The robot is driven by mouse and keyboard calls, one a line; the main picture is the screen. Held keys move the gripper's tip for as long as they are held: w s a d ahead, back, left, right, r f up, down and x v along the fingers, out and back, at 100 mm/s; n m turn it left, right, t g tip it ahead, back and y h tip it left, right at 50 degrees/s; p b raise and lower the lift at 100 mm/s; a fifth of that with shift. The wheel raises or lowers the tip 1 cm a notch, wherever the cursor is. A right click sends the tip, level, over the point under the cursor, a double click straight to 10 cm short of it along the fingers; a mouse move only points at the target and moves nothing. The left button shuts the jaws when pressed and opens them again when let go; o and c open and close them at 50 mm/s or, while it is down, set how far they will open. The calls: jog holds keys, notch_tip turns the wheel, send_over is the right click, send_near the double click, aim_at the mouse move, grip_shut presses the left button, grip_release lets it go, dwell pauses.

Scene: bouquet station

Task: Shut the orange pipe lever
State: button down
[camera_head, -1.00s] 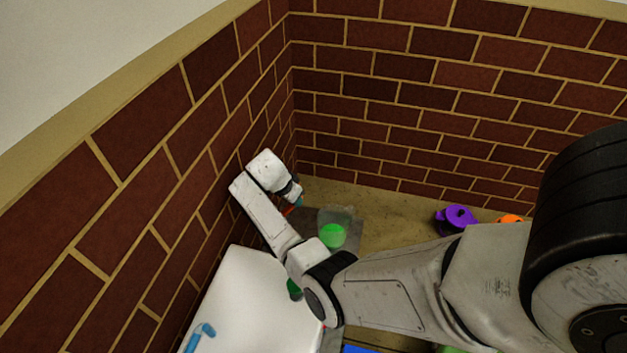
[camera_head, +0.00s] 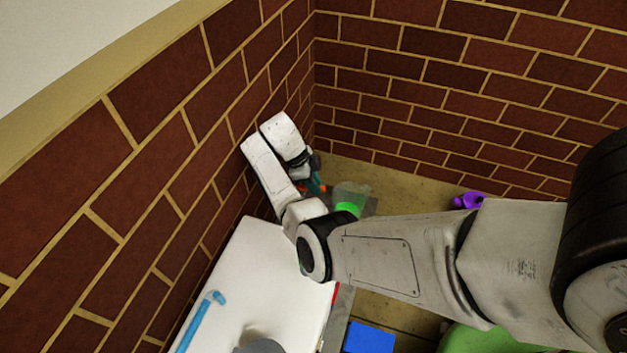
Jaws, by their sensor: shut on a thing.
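A small orange part (camera_head: 323,188), which looks like the pipe lever, shows beside my fingertips near the wall corner. Most of it is hidden, so its angle cannot be told. My gripper (camera_head: 314,182) is at the end of my bent arm, low by the left brick wall. It is shut on what appears to be the orange lever, with teal showing at its tips. The pipe itself cannot be made out.
A clear container with green in it (camera_head: 348,207) stands just right of my gripper. A white surface (camera_head: 250,280) with a light blue bent rod (camera_head: 200,318) lies in front. A purple pot (camera_head: 467,201) and a blue block (camera_head: 368,338) are to the right. Brick walls close the left and back.

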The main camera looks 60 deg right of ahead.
jog(key=shift+s+a+m+y, duration=0.1)
jog(key=shift+a+m+y, duration=0.2)
jog(key=shift+m, duration=0.4)
jog(key=shift+a+m+y, duration=0.2)
jog(key=shift+m+y, duration=0.1)
jog(key=shift+m, duration=0.4)
jog(key=c, duration=1)
grip_release()
